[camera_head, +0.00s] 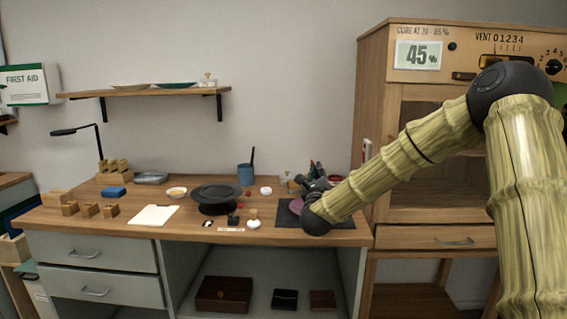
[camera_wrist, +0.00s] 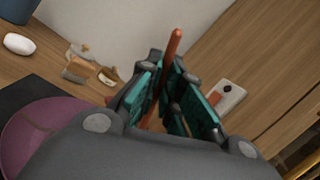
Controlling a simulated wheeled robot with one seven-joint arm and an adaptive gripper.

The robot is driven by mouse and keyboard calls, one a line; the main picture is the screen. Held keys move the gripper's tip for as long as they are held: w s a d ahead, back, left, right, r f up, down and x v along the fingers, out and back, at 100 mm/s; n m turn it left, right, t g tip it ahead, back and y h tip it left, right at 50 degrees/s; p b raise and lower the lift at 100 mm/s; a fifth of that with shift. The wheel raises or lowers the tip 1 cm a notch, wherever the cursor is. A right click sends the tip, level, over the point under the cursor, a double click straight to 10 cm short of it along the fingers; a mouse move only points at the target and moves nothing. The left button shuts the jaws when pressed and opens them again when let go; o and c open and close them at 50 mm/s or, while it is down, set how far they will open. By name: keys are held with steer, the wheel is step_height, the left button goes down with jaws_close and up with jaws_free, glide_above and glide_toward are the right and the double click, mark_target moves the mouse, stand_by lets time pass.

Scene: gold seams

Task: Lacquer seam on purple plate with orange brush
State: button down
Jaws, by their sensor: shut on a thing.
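The purple plate (camera_wrist: 38,138) lies on a dark mat at the lower left of the wrist view, with a thin line across its surface. In the head view the plate (camera_head: 296,206) is mostly hidden behind my arm. My gripper (camera_wrist: 165,88) is shut on the orange brush (camera_wrist: 173,50), whose orange handle sticks up between the fingers. The brush tip is hidden. In the head view my gripper (camera_head: 318,182) is over the right end of the workbench, above the mat and close to the plate.
The dark mat (camera_head: 287,219) lies at the bench's right end, beside a wooden cabinet (camera_head: 420,160) reading 45%. A black round stand (camera_head: 214,197), a blue cup (camera_head: 245,174) and a white sheet (camera_head: 153,215) are on the workbench. A white rounded piece (camera_wrist: 19,44) lies near the mat.

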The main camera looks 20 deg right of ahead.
steer(key=shift+r+p, duration=0.4)
steer(key=shift+r, duration=1.55)
step_height(320, 180, up, 4)
steer(key=shift+r+p, duration=0.15)
steer(key=shift+p, duration=0.35)
steer(key=w+a+f+m+y+b, duration=0.1)
steer(key=w+a+f+y+b, duration=0.1)
steer(key=f, duration=0.6)
steer(key=shift+a+f+g, duration=0.3)
steer(key=shift+a+f, duration=0.05)
steer(key=shift+a, duration=0.25)
steer(key=shift+r, duration=0.1)
